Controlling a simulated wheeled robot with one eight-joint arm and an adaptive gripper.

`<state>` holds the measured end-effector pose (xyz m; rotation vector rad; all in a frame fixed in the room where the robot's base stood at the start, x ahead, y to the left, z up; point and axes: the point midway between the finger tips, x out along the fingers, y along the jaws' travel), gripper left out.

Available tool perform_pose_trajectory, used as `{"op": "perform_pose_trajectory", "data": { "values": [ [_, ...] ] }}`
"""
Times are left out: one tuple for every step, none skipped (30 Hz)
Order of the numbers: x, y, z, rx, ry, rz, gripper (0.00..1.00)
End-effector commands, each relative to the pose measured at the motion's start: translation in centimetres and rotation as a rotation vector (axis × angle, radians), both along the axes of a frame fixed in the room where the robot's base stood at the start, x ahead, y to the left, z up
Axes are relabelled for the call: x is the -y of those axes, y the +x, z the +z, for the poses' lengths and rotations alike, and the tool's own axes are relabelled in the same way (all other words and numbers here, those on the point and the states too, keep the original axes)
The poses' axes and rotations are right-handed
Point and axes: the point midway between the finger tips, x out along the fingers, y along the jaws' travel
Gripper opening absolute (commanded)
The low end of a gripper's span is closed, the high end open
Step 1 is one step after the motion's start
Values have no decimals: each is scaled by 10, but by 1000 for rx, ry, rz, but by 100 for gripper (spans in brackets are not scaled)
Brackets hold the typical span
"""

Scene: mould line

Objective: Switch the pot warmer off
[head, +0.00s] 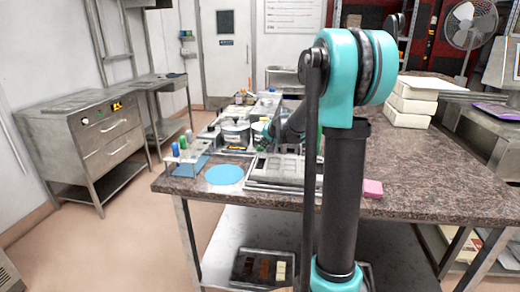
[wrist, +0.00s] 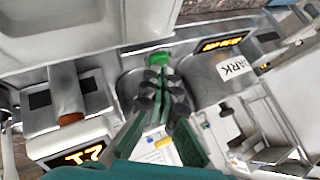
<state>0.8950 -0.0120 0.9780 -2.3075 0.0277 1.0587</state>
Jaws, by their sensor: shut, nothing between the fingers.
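The pot warmer (head: 222,147) appears to be the steel unit with pots on the granite table in the head view. In the wrist view, a steel pot labelled DARK (wrist: 232,70) is on the right, beside an amber display (wrist: 222,43). Another amber display (wrist: 76,156) is at lower left. A green round knob or button (wrist: 158,59) shows just beyond my fingertips. My gripper (wrist: 160,78) is shut and empty, its tips close to the green part; whether they touch, I cannot tell. In the head view my arm mostly hides the gripper.
A blue round mat (head: 225,175) and a rack of coloured bottles (head: 183,149) are at the table's left end. A pink block (head: 373,189) lies at the front. White boxes (head: 412,100) are stacked right. A steel cabinet (head: 95,140) stands left, across clear floor.

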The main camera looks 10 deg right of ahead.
Motion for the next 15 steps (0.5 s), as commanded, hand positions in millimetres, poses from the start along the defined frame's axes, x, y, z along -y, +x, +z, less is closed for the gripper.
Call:
{"op": "perform_pose_trajectory", "data": {
  "values": [
    [0,0,0,0,0,0,0],
    [0,0,0,0,0,0,0],
    [0,0,0,0,0,0,0],
    [0,0,0,0,0,0,0],
    [0,0,0,0,0,0,0],
    [0,0,1,0,0,0,0],
    [0,0,2,1,0,-1,0],
    [0,0,4,1,0,-1,0],
    [0,0,7,1,0,-1,0],
    [0,0,9,1,0,-1,0],
    [0,0,12,1,0,-1,0],
    [0,0,16,1,0,-1,0],
    [0,0,18,1,0,-1,0],
    [0,0,21,1,0,-1,0],
    [0,0,24,1,0,-1,0]
  ]
}}
